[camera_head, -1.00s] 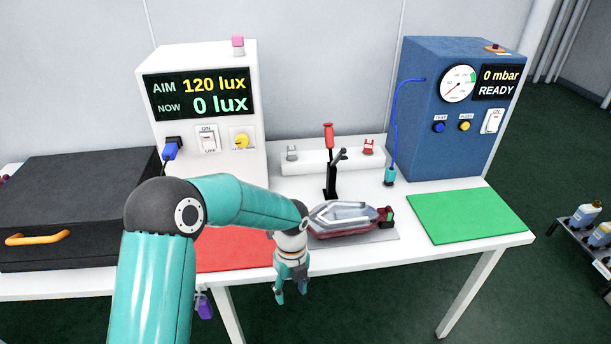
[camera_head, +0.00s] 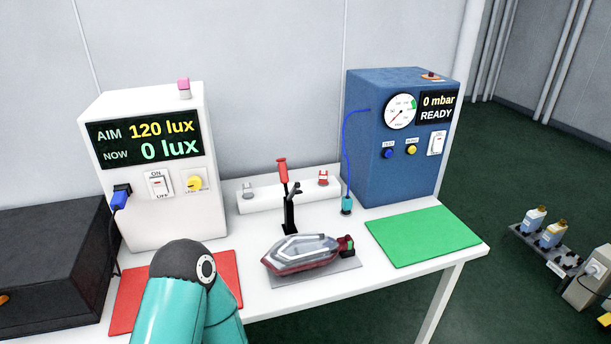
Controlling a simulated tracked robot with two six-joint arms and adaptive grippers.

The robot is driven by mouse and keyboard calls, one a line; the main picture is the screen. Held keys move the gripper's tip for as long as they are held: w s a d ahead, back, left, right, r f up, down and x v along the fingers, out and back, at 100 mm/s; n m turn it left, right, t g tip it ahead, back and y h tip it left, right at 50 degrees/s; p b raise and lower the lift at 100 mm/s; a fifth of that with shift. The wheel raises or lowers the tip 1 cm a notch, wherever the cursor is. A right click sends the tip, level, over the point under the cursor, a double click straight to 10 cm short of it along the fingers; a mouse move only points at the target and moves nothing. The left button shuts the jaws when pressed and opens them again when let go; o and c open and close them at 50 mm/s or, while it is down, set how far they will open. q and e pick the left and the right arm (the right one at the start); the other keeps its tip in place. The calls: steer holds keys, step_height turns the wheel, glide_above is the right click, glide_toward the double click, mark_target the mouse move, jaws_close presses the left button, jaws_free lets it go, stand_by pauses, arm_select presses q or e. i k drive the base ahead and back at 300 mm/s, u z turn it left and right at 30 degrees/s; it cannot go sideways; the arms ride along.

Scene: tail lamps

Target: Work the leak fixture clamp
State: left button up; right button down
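The leak fixture clamp is a black stand (camera_head: 290,215) with a red handle (camera_head: 283,170) pointing up. Its short black arm (camera_head: 296,189) is tilted up, clear of the lamp. A tail lamp (camera_head: 303,252) with a clear top and dark red body lies on a grey plate (camera_head: 322,275) in front of the clamp. A dark connector with a green part (camera_head: 346,245) is at its right end. The elbow of one of my teal arms shows at the bottom left; its gripper is out of the picture. My other gripper does not show.
A white lux tester (camera_head: 160,220) reads 0 lux, aim 120. A blue leak tester (camera_head: 385,170) reads 0 mbar, READY; its blue hose ends in a teal plug (camera_head: 347,205). A red mat (camera_head: 130,300) and a green mat (camera_head: 425,237) flank the fixture. A black case (camera_head: 50,270) stands left.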

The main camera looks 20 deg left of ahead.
mark_target(283, 169)
steer(key=u, duration=1.3)
steer(key=i, duration=0.15)
steer(key=z, duration=2.85)
steer(key=k, duration=2.1)
steer(key=u, duration=0.8)
steer(key=i, duration=1)
steer(key=z, duration=0.05)
